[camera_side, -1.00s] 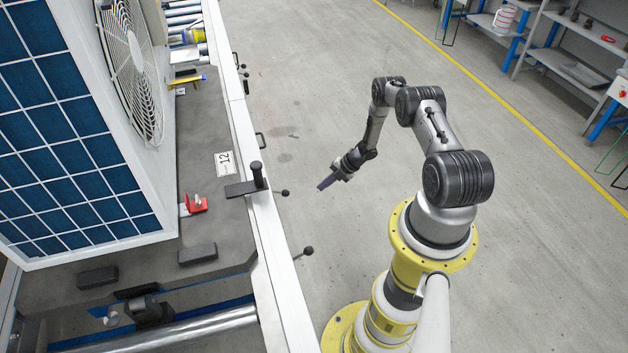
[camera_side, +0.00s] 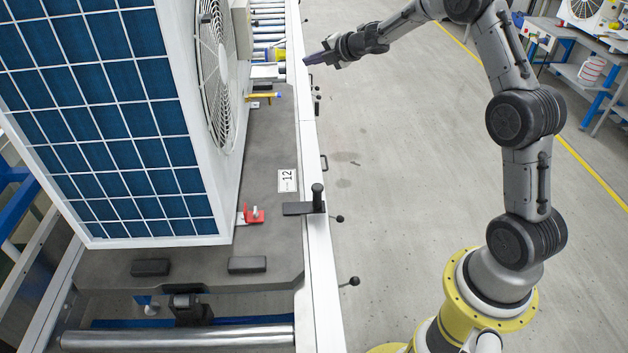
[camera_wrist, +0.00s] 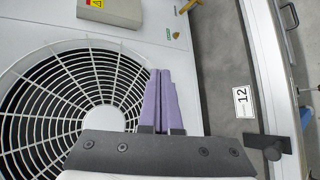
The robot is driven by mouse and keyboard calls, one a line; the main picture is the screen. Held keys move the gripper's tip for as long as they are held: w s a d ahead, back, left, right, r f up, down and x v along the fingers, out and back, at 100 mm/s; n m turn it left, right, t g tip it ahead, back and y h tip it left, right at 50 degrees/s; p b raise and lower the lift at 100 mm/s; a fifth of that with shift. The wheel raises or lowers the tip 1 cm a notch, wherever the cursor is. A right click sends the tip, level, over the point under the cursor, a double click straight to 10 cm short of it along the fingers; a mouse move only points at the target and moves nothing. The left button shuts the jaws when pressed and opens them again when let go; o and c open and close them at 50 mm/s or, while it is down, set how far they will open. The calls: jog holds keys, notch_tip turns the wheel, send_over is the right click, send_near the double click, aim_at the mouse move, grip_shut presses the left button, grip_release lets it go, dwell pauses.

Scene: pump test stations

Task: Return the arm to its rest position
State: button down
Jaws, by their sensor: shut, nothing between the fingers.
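My gripper (camera_side: 312,60) is at the top of the side view, held above the conveyor's right-hand rail with its fingers pointing left. It is apart from the heat pump unit. In the wrist view my gripper (camera_wrist: 162,75) shows two purple fingers side by side, shut, with nothing held between them. Behind them is the fan grille (camera_wrist: 75,95) of the unit. My arm reaches up from its yellow base and bends left at the top of the side view.
The heat pump unit (camera_side: 110,110) with a blue gridded side stands on a grey pallet (camera_side: 268,225) marked with a 12 label (camera_side: 287,180). A black handle (camera_side: 317,197) rises at the white rail (camera_side: 318,240). The floor right of the rail is clear.

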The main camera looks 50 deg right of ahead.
jog(key=s+a+r+m+h, duration=0.1)
jog(key=s+a+r, duration=0.1)
jog(key=r, duration=0.3)
jog(key=s+a+r+m+t, duration=0.1)
jog(key=s+a+r, duration=0.15)
jog(key=r, duration=0.25)
jog(key=s+a+r+m+h, duration=0.1)
jog(key=a+r, duration=0.2)
jog(key=r, duration=0.2)
jog(key=s+a+r+m+h, duration=0.1)
jog(key=s+a+r+m, duration=0.2)
jog(key=s, duration=0.4)
jog(key=s+a+r+m, duration=0.3)
jog(key=s+r, duration=0.1)
jog(key=s, duration=0.3)
jog(key=s+a+f+m+g+y, duration=0.1)
jog(key=s+f+m, duration=0.3)
jog(key=s, duration=0.5)
jog(key=s+a+f+m+g+y, duration=0.1)
jog(key=s+a+f+m+g, duration=0.2)
jog(key=s+f, duration=0.5)
jog(key=s+a+f+m+g+y, duration=0.1)
jog(key=s+a+f+m+g, duration=0.2)
jog(key=s+f, duration=0.3)
jog(key=s+a+m, duration=0.1)
jog(key=s, duration=0.2)
jog(key=shift+s+m+g, duration=0.3)
jog(key=shift+g, duration=0.1)
jog(key=shift+w+r, duration=0.1)
